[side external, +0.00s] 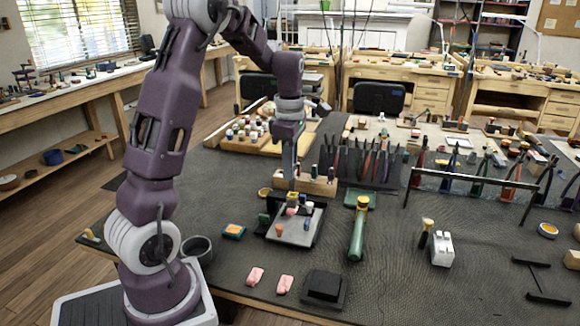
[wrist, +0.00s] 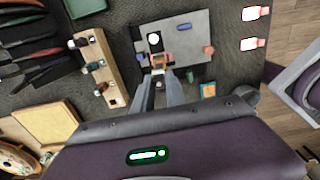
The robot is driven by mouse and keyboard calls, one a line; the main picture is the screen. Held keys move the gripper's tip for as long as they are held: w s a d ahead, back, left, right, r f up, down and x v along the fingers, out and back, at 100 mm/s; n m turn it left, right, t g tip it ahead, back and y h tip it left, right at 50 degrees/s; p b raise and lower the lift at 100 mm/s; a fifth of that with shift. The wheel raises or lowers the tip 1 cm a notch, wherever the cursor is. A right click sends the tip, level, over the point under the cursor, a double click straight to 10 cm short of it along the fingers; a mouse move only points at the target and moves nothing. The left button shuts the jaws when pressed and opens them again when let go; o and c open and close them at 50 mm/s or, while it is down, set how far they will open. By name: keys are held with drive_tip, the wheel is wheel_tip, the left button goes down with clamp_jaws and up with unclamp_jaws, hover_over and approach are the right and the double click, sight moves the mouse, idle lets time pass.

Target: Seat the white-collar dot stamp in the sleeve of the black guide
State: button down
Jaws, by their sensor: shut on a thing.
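My gripper (side external: 292,199) points down over a grey work plate (side external: 296,235) and is shut on a small stamp (wrist: 160,60) with pinkish-copper and yellow parts. The grip hides much of the stamp, and I cannot make out a white collar on it. It is low over the plate; I cannot tell whether it touches. In the wrist view, a white round spot with a dark rim (wrist: 153,41) lies just beyond the fingertips. Dark parts (wrist: 137,35) border the plate there. I cannot clearly make out the black guide's sleeve.
An orange block (side external: 279,229) and a blue piece (side external: 307,223) stand on the plate. A green piece (side external: 264,220) is at its left edge. A wooden rack (wrist: 101,68) stands behind.

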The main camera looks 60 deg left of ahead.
sight(290, 190)
drive_tip(key=shift+f, duration=2.75)
drive_tip(key=c, duration=1.3)
unclamp_jaws()
wheel_tip(290, 190, up, 7)
drive_tip(key=shift+r, duration=0.1)
